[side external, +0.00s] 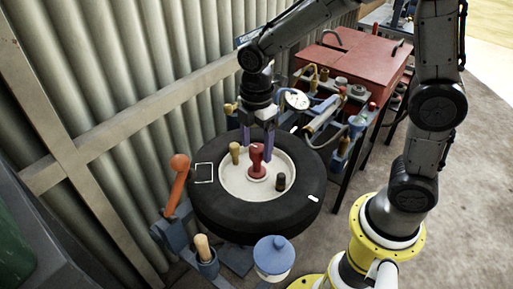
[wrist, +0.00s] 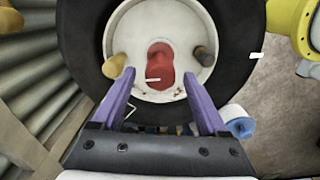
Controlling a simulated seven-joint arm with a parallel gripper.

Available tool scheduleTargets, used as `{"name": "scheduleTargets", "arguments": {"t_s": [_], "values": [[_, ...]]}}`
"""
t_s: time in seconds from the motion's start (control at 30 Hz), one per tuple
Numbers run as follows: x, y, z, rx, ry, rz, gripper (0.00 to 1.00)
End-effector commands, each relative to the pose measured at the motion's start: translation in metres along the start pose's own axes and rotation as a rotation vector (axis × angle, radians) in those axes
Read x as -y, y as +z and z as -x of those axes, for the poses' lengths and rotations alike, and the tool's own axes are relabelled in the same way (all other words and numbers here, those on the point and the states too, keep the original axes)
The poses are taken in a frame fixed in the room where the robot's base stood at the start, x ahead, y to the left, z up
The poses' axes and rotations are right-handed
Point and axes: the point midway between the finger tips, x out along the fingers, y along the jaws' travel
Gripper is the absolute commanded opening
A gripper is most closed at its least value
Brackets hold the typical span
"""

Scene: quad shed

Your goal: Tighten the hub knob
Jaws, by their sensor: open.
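The red hub knob (side external: 256,160) stands at the middle of the white wheel hub (side external: 232,181), inside a black tyre (side external: 300,211) lying flat. In the wrist view the knob (wrist: 159,62) is an elongated red shape with a short pale line near it. My gripper (side external: 258,142) points down with its two purple fingers spread, just behind and above the knob in the side view. In the wrist view the fingertips (wrist: 159,73) lie to either side of the knob, apart from it. Nothing is held. The exact height gap cannot be told.
A tan peg (side external: 235,152) and a dark peg (side external: 280,182) stand on the hub beside the knob. An orange-handled lever (side external: 179,180), a blue-lidded pot (side external: 273,256) and a rack with gauges (side external: 297,100) surround the tyre. A corrugated wall (side external: 120,70) stands behind.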

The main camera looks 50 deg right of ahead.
Motion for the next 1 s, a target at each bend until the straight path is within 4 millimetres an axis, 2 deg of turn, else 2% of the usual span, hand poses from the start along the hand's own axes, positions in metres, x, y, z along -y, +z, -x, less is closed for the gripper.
{"name": "scheduleTargets", "arguments": {"t_s": [0.17, 0.47, 0.9, 1.0], "values": [[0.0004, 0.0002, -0.0131, 0.001, -0.001, 0.0, 0.77], [0.0003, 0.0001, -0.0149, 0.0, 0.0, 0.0, 0.77], [0.0003, 0.0001, -0.0145, 0.0, 0.0, 0.0, 0.0], [0.0003, 0.0001, -0.0145, 0.0, 0.0, 0.0, 0.0]]}}
